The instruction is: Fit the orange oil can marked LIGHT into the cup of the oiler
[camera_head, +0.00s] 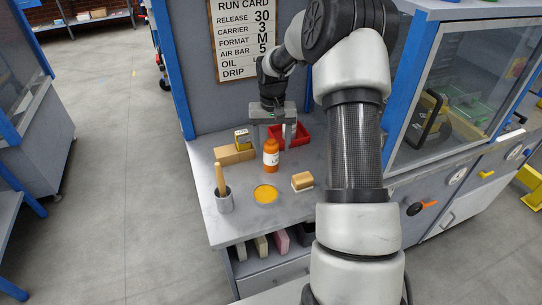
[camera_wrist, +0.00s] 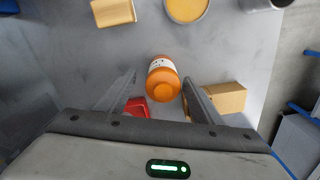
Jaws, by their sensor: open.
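The orange oil can (camera_head: 271,155) stands upright on the grey bench top, with a white label too small to read. My gripper (camera_head: 273,140) is open and points down just behind and above the can. In the wrist view, the can (camera_wrist: 163,80) shows its orange cap and lies between the lines of my two fingers (camera_wrist: 160,78), with gaps at both sides. I cannot tell whether the fingers are down to its height. I cannot make out the cup of the oiler in either view.
A glazed cabinet (camera_head: 450,90) stands right.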

